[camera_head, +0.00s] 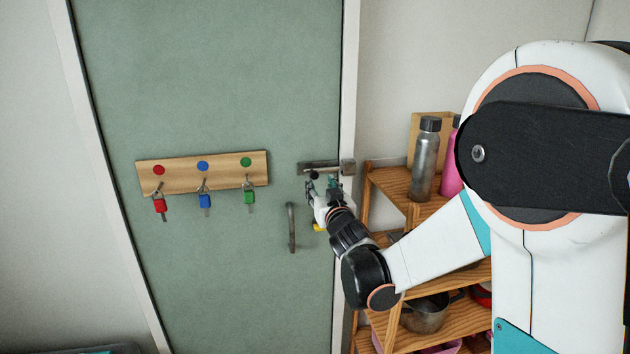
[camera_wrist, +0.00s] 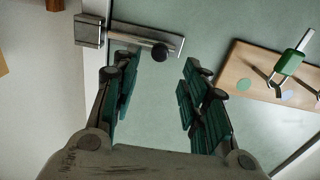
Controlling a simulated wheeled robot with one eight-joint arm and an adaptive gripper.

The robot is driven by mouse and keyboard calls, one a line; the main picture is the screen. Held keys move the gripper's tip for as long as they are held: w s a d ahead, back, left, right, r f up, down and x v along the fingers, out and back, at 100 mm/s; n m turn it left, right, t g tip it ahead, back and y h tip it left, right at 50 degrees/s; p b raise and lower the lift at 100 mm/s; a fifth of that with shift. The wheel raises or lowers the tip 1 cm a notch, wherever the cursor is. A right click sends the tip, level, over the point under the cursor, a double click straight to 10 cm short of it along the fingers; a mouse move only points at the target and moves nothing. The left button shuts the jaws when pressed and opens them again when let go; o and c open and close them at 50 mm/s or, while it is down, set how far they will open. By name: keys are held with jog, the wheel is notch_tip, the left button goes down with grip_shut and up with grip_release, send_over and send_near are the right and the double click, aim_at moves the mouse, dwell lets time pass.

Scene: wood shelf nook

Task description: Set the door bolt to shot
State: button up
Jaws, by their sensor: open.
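The door bolt (camera_head: 318,168) is a grey metal bar on a plate, mounted level on the green door (camera_head: 240,80) near its right edge. In the wrist view the bolt (camera_wrist: 135,38) lies across the top, with a round black knob (camera_wrist: 159,52). The box-like metal keeper (camera_wrist: 89,30) is on the frame side; it also shows in the head view (camera_head: 347,167). I cannot tell whether the bar's end is inside the keeper. My gripper (camera_wrist: 156,72) is open and empty, with the knob appearing between its fingertips. In the head view my gripper (camera_head: 322,184) is just below the bolt and partly hides it.
A wooden key rack (camera_head: 220,170) with red, blue and green padlock-like tags hangs left of the bolt. A door handle (camera_head: 291,228) is below. A wooden shelf (camera_head: 385,180) with a steel bottle (camera_head: 426,160) and a pot (camera_head: 425,316) stands close on the right.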

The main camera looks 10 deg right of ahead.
aim_at(315, 176)
jog(key=w+b, duration=0.1)
jog(key=w, duration=0.6)
jog(key=shift+c, duration=0.6)
grip_shut()
